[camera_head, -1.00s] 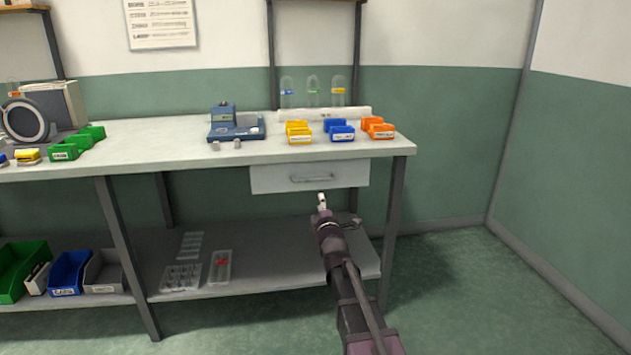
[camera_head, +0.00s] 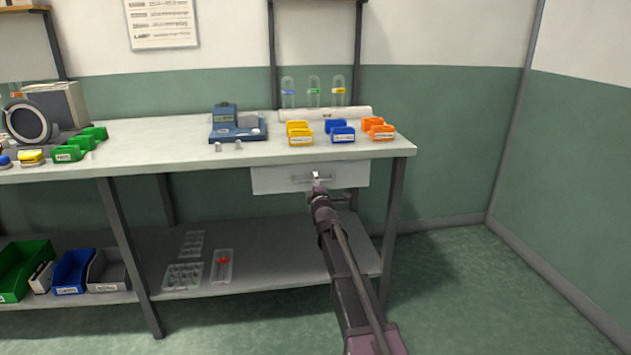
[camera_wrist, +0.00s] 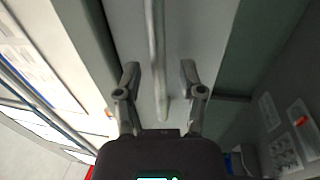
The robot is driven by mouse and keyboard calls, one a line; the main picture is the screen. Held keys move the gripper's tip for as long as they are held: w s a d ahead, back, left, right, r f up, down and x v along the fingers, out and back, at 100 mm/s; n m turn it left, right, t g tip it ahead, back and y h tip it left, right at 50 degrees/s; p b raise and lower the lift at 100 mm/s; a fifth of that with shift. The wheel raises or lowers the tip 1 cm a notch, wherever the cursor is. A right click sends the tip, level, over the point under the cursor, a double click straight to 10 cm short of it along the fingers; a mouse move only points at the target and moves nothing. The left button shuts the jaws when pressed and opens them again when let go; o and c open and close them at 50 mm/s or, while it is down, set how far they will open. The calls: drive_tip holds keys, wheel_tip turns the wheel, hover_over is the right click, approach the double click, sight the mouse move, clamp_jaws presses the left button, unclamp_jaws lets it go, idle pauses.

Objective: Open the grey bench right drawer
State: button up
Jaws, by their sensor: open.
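The right drawer (camera_head: 270,180) is a pale grey box under the right end of the grey bench (camera_head: 180,154). Its front looks closed. A bar handle (camera_head: 300,180) runs across the drawer front, and my gripper partly covers it in the head view. My gripper (camera_head: 317,180) is at the handle, seen from behind. In the wrist view, my gripper (camera_wrist: 158,75) is open, with one finger on each side of the handle (camera_wrist: 157,45). Gaps show between the fingers and the bar. The drawer front (camera_wrist: 200,30) fills the middle of that view.
On the bench top stand yellow bins (camera_head: 300,139), blue bins (camera_head: 341,134), orange bins (camera_head: 379,132) and a blue device (camera_head: 237,125). The lower shelf (camera_head: 290,270) holds clear trays (camera_head: 222,266). A bench leg (camera_head: 391,225) stands right of the drawer. Floor is free at right.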

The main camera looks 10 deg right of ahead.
drive_tip(key=shift+w, duration=0.2)
drive_tip(key=shift+c, duration=0.2)
clamp_jaws()
